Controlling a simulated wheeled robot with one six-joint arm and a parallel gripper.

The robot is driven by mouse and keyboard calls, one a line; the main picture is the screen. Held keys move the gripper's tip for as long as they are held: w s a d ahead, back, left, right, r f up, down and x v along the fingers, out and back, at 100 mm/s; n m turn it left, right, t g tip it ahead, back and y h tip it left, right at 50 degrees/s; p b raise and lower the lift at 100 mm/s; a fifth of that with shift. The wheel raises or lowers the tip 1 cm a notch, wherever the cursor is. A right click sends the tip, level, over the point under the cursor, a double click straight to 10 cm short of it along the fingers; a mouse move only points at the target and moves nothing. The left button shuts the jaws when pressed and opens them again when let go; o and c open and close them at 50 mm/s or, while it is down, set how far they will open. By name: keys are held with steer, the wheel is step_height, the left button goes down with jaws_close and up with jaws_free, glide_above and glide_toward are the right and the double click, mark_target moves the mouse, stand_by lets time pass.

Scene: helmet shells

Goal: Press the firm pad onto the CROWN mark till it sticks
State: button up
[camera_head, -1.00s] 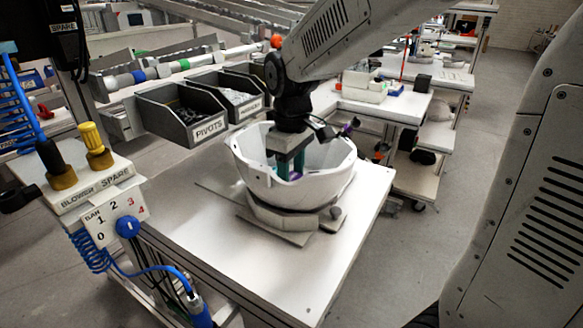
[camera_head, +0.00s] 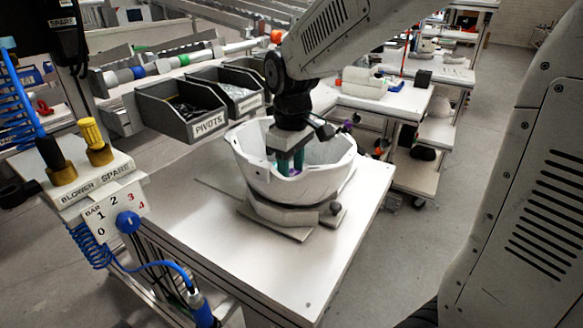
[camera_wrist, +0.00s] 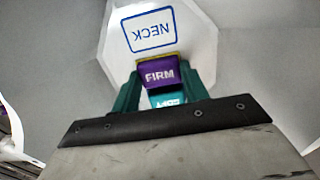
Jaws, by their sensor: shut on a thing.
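The white helmet shell (camera_head: 262,183) sits open side up on a grey stand on the table. My gripper (camera_head: 290,163) reaches down inside it; its green fingers are partly hidden by the near rim. In the wrist view my gripper (camera_wrist: 165,90) is shut on the purple firm pad (camera_wrist: 159,75), labelled FIRM, with a thin yellow edge on its far side. A teal piece (camera_wrist: 178,95) with an upside-down label, apparently SOFT, shows just behind it between the fingers. No CROWN mark is visible; I cannot tell whether the pad touches the shell.
The shell walls surround my gripper closely. Grey bins, one labelled PIVOTS (camera_head: 180,112), stand behind left. A blower and spare post (camera_head: 85,185) with a dial panel (camera_head: 115,215) stands left. The table front (camera_head: 270,265) is clear.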

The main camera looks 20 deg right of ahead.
steer(key=shift+f, duration=0.1)
steer(key=o, duration=1)
